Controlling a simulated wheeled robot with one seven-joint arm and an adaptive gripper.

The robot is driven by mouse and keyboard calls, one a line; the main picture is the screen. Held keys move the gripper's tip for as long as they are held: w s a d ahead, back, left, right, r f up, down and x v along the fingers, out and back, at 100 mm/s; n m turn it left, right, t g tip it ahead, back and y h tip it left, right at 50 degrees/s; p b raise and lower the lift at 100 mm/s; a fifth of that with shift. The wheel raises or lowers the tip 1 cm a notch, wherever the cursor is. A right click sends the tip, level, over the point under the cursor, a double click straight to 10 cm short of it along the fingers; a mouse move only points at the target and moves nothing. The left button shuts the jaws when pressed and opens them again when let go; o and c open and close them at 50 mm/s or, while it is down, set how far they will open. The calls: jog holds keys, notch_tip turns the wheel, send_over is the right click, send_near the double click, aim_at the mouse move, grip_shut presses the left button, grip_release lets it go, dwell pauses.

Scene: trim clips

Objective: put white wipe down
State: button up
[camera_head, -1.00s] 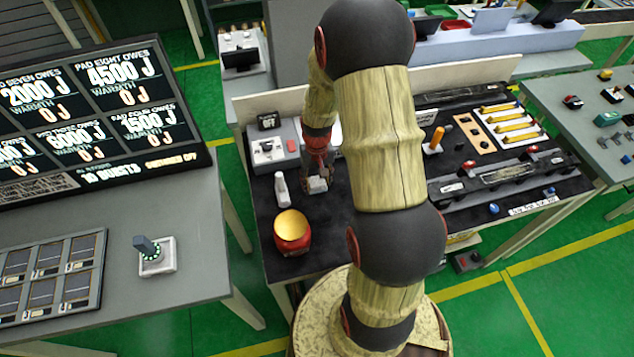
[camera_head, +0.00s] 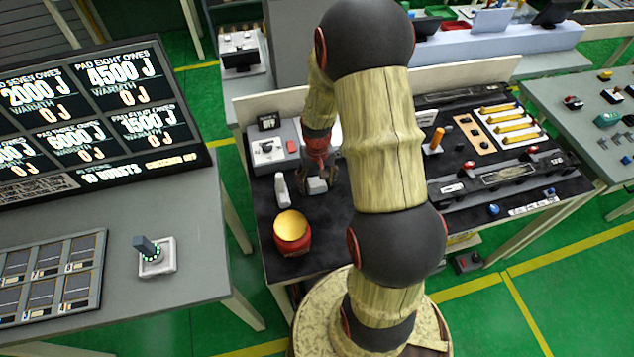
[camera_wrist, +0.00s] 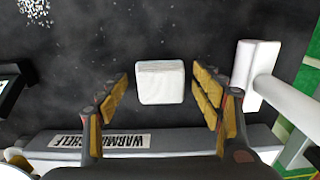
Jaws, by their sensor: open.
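The white wipe (camera_wrist: 160,83) is a small white block-like pad. In the wrist view it lies on the dark bench top, between and beyond my open fingertips, with a dark gap on each side. In the head view the wipe (camera_head: 317,186) lies on the dark mat of the middle bench. My gripper (camera_head: 318,168) is just above and behind it there. In the wrist view my gripper (camera_wrist: 163,90) has its two yellow-padded fingers spread wide. Nothing is held between them.
A red pot with a yellow top (camera_head: 292,231) stands in front. A grey control box (camera_head: 270,150) is behind. In the wrist view a labelled grey bar (camera_wrist: 110,142) runs along the bottom.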

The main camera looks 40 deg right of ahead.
aim_at(317, 182)
jog(key=a+r+n+t+p, duration=0.1)
jog(key=a+r, duration=0.2)
jog(key=r, duration=0.7)
jog(key=a+r+p, duration=0.1)
jog(key=a+r, duration=0.2)
jog(key=r, duration=0.8)
jog(key=s+a+r+n+t, duration=0.4)
jog(key=s+a+r, duration=0.9)
jog(key=a+r, duration=0.1)
jog(key=shift+s+a+r+t, duration=0.3)
jog(key=shift+s+a+r, duration=0.05)
jog(key=shift+a, duration=0.1)
